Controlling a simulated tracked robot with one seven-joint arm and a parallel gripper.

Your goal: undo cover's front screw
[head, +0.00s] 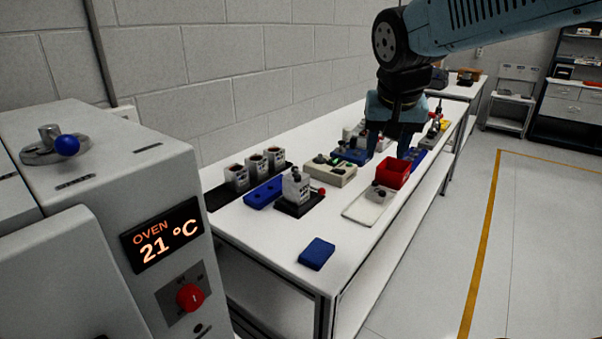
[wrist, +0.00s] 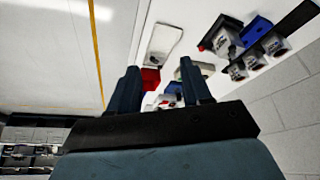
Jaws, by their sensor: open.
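My gripper (head: 388,150) is open over the middle of the bench, its two fingers pointing down with nothing between them. It also shows in the wrist view (wrist: 160,68), fingers spread apart. A grey-white servo unit (head: 296,188) stands upright on a black fixture with a red knob (head: 322,191), nearer the camera and left of my gripper. The unit also shows in the wrist view (wrist: 224,40), well away from my fingers. Its cover and front screw are too small to tell apart.
Three similar units (head: 255,167) stand in a black rack by the wall. A blue tray (head: 263,192), beige box (head: 330,172), red bin (head: 391,173), white tray (head: 362,210) and blue block (head: 316,253) share the bench. An oven (head: 120,190) stands at left.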

